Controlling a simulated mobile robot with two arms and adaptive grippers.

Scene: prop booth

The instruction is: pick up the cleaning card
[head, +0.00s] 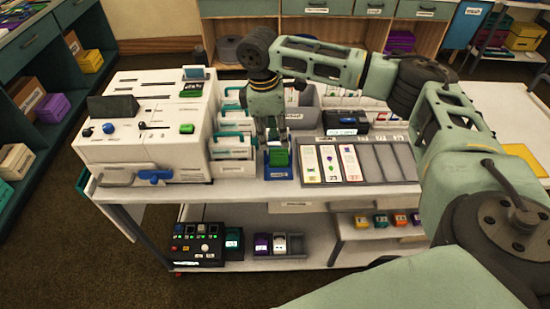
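My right gripper (271,138) points down above the white cart's top, just behind or over a green block (279,157) in a small blue holder (279,173). Its fingertips are small and partly hidden, so I cannot tell whether they are apart or touch the block. To the right, a grey slotted tray (398,163) holds upright-laid white cards: a left card (309,164), a middle card (330,163) and a right card (351,162). The tray's right slots look empty. Card labels are too small to read, so I cannot tell which is the cleaning card. My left gripper is out of view.
A large white machine (150,133) with a blue knob and green button stands left of my gripper. White-and-green boxes (233,150) stand between. A black labelled box (345,122) sits behind the tray. A lower shelf (300,250) carries a black button box (197,243).

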